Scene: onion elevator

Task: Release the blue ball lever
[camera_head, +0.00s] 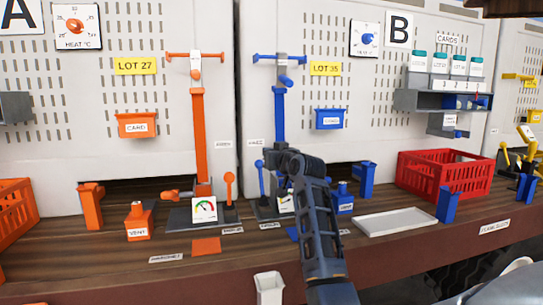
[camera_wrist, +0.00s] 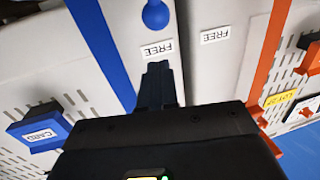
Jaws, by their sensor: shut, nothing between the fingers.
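The blue ball lever (camera_head: 262,178) stands upright on the dark base of the blue station, left of my arm in the head view. Its round blue ball (camera_wrist: 155,15) shows at the top of the wrist view, beyond my fingertips. My gripper (camera_head: 281,152) is in front of the blue column, to the right of the lever's ball in the head view. In the wrist view my gripper (camera_wrist: 157,66) is shut and empty, its fingertips just short of a white FREE label (camera_wrist: 157,49) and apart from the ball. The lever's lower part is outside the wrist view.
The blue column (camera_head: 279,115) rises behind my gripper. A gauge (camera_head: 286,202) is partly hidden by my arm. An orange lever (camera_head: 229,188) stands to the left. A white tray (camera_head: 396,222) and a red crate (camera_head: 420,184) lie to the right.

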